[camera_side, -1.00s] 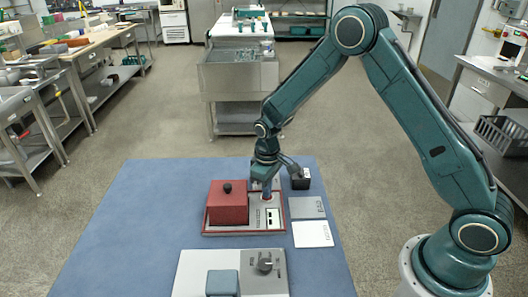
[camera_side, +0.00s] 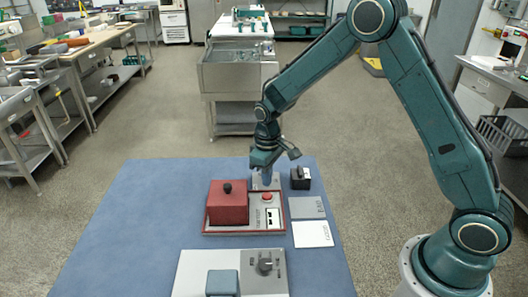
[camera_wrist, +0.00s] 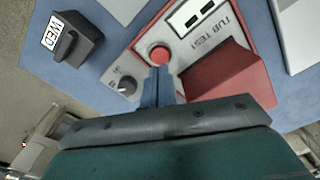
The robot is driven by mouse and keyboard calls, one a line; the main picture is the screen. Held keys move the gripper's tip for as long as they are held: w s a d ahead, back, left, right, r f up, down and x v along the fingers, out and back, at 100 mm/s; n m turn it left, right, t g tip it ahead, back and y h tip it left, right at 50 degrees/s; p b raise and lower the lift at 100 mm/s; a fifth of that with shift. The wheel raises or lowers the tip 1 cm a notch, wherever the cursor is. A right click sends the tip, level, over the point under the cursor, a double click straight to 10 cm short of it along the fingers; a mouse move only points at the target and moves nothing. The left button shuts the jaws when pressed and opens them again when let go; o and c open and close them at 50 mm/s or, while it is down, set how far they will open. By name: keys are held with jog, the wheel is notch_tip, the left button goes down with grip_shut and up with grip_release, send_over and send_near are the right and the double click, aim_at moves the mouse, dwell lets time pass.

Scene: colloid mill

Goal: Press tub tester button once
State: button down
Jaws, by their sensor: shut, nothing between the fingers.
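The tub tester (camera_side: 243,228) is a red-edged grey panel on the blue mat, with a red box with a black knob (camera_side: 228,201) on its left part. Its round red button (camera_side: 267,197) sits on the right part of the panel, and it also shows in the wrist view (camera_wrist: 159,55) beside the "TUB TEST" lettering. My gripper (camera_side: 267,180) is shut and empty, pointing down just above and behind the button. In the wrist view my fingertips (camera_wrist: 157,72) overlap the button's near edge. A small dark knob (camera_wrist: 127,84) sits on the panel beside my fingers.
A black block with a white label (camera_side: 300,178) stands right of the tester. Two flat plates, one grey (camera_side: 307,208) and one white (camera_side: 312,234), lie to the right. A grey panel with a knob (camera_side: 257,279) lies in front. The mat's left side is clear.

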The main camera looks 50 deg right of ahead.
aim_at(267, 195)
jog(key=shift+r, duration=1.5)
jog(key=shift+r, duration=1.1)
dwell(5.4)
